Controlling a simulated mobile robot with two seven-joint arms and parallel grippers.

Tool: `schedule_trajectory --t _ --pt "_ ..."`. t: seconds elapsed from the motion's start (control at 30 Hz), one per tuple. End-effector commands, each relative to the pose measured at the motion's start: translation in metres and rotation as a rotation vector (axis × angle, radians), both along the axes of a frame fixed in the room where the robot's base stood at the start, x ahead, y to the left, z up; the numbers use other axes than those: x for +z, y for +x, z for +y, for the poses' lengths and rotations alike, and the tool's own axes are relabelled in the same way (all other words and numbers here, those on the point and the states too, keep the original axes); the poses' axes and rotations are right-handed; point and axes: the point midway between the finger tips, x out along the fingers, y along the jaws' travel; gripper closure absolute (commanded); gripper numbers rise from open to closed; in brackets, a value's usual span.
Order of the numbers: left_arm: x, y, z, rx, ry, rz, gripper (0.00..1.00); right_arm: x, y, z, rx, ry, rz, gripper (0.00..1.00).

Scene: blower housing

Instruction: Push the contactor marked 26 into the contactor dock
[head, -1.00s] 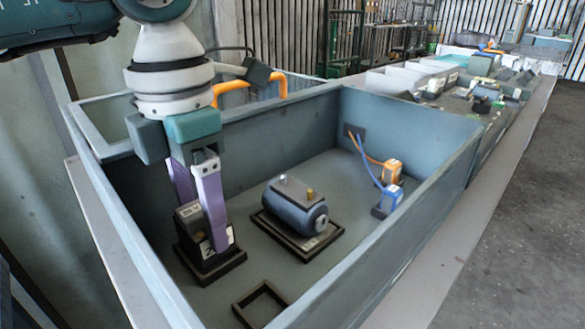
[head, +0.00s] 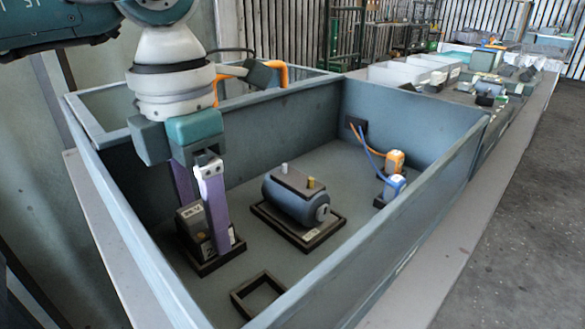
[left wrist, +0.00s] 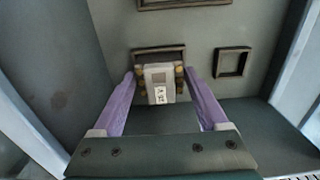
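The contactor (head: 189,224) is a dark block with pale labels; a "2" shows beside a finger that hides the rest. It stands at the dark square contactor dock (head: 234,248), near the left wall of the housing. In the left wrist view the contactor (left wrist: 158,76) has a pale face and yellowish terminals, with the dock frame (left wrist: 160,49) behind it. My left gripper (head: 208,246) points down, its purple fingers on both sides of the contactor and seemingly shut on it. Its fingers also show in the left wrist view (left wrist: 160,80). How deep the contactor sits is hidden. My right gripper is out of view.
A blue cylindrical motor (head: 290,203) sits on a dark base to the right. An empty square frame (head: 236,301) lies in front. Orange and blue plugs (head: 395,162) stand by the right wall. High housing walls (head: 400,250) surround everything; bare floor lies between parts.

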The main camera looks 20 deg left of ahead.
Motion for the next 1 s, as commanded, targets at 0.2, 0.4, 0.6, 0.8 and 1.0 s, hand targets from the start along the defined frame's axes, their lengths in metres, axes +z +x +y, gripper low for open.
schedule_trajectory --t 0.2,0.4,0.6,0.8,1.0 --pt "0.000 0.000 0.000 0.000 0.000 0.000 0.00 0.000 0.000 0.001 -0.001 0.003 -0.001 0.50" --pt "0.000 0.000 0.000 0.000 0.000 0.001 0.00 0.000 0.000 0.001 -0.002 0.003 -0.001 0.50" --pt "0.020 0.001 0.000 -0.001 -0.002 -0.004 0.00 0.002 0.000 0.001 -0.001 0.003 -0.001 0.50" --pt "0.062 0.001 0.000 0.000 0.000 -0.005 0.00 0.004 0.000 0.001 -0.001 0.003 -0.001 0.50" --pt "0.092 0.001 0.000 0.001 -0.001 -0.003 0.00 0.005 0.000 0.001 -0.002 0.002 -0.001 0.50"
